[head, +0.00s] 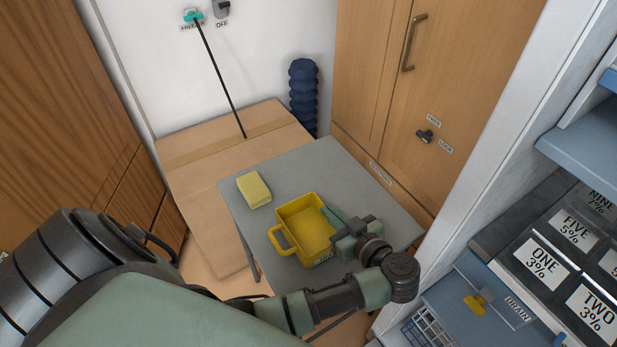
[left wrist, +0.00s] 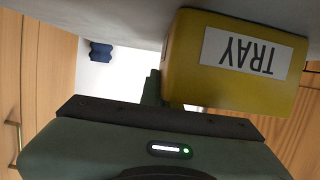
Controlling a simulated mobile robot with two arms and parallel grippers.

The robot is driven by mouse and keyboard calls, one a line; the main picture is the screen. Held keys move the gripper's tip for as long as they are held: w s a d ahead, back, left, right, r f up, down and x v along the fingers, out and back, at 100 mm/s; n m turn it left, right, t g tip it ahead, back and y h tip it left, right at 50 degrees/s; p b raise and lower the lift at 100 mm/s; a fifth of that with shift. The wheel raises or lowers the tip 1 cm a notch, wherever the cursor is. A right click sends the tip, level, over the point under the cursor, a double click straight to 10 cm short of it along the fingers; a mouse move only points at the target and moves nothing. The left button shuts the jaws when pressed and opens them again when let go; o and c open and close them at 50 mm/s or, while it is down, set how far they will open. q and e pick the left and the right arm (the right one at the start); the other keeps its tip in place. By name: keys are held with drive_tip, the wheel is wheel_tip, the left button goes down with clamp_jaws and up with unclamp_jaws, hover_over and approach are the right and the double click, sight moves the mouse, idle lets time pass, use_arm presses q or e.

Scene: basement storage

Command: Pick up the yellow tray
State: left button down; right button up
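The yellow tray (head: 281,215) is an open box with a loop handle on its left side, upright on a grey table. In the left wrist view its labelled wall (left wrist: 180,60) is close and upside down, reading TRAY. My left gripper (head: 335,228) is at the tray's right side, reaching it from the right. One finger shows right beside the tray's edge in the left wrist view; the other finger is hidden by the tray. I cannot tell whether the fingers grip the wall. My right gripper is not in view.
A yellow sponge-like block (head: 254,189) lies left of the tray on the grey table (head: 300,160). A cardboard box (head: 200,165) stands behind. Wooden cabinets (head: 455,90) stand at the back right, and a shelf unit with labelled drawers (head: 545,255) at the right.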

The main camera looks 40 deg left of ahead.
use_arm(q)
drive_tip(key=shift+s+f, duration=0.1)
drive_tip(key=shift+f, duration=0.1)
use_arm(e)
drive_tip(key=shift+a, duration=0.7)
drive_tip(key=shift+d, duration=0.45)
